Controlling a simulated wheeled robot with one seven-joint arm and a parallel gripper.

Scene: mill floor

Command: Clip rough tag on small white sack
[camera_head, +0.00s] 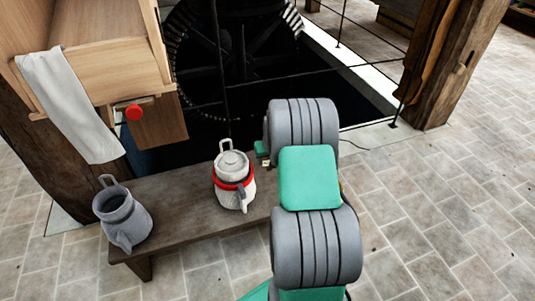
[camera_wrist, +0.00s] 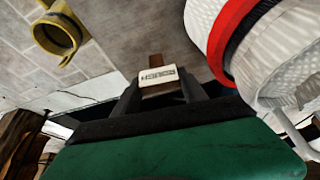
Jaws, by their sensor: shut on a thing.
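My gripper (camera_wrist: 157,88) is shut on the rough tag (camera_wrist: 157,77), a small brown clip with a white label whose dark lettering appears upside down as "ROUGH". In the head view my arm hides most of the gripper, and a small pale bit of the tag (camera_head: 266,163) shows beside it above the bench. No small white sack is clearly identifiable. A long white cloth-like piece (camera_head: 72,105) hangs from the wooden box at the left; I cannot tell whether it is a sack.
A white jug with a red band (camera_head: 233,180) stands on the bench (camera_head: 182,218), just left of my gripper; it also fills the right of the wrist view (camera_wrist: 285,55). A grey jug (camera_head: 122,215) stands at the bench's left end. A dark pit with a wheel (camera_head: 235,60) lies behind.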

